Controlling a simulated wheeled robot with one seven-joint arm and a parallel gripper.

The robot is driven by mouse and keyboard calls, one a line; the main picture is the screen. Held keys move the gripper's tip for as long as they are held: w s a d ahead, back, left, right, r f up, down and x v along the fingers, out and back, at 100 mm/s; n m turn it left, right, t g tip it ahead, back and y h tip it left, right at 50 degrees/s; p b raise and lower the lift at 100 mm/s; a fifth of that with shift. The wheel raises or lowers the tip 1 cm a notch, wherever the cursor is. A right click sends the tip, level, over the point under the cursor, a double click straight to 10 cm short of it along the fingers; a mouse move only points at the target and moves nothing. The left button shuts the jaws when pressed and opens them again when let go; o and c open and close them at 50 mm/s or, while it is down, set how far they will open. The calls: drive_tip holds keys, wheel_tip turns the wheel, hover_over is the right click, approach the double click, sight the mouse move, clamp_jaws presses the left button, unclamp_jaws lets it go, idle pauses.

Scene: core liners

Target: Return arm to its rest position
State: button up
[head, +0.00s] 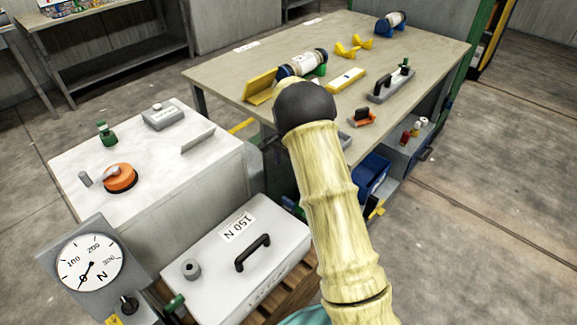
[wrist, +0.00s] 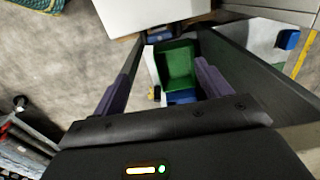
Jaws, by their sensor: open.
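My arm (head: 335,205), in a pale yellow cover with a black joint (head: 305,105) at its far end, reaches up from the bottom of the head view towards the workbench.
The workbench (head: 225,80) carries a dark-ended cylinder (head: 303,64), yellow blocks (head: 347,80) and a grey handled tool (head: 390,84). A white cabinet (head: 140,150), a grey box marked 150 N (head: 225,275) and a dial gauge (head: 90,262) stand left of my arm. Open floor (head: 480,190) lies right.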

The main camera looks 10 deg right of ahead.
drive_tip(key=s+r+n+t, duration=0.1)
drive_tip(key=s+r+n, duration=0.3)
drive_tip(key=s, duration=0.6)
drive_tip(key=s+r+n+t, duration=0.1)
drive_tip(key=s+r+n, duration=0.2)
drive_tip(key=s, duration=0.7)
drive_tip(key=s+r+n+t, duration=0.1)
drive_tip(key=s+r+n, duration=0.3)
drive_tip(key=s, duration=0.6)
wheel_tip(320, 180, up, 16)
drive_tip(key=p, duration=1.6)
drive_tip(key=shift+r+p, duration=0.25)
drive_tip(key=shift+p, duration=0.15)
drive_tip(key=shift+w, duration=0.1)
drive_tip(key=shift+c, duration=0.3)
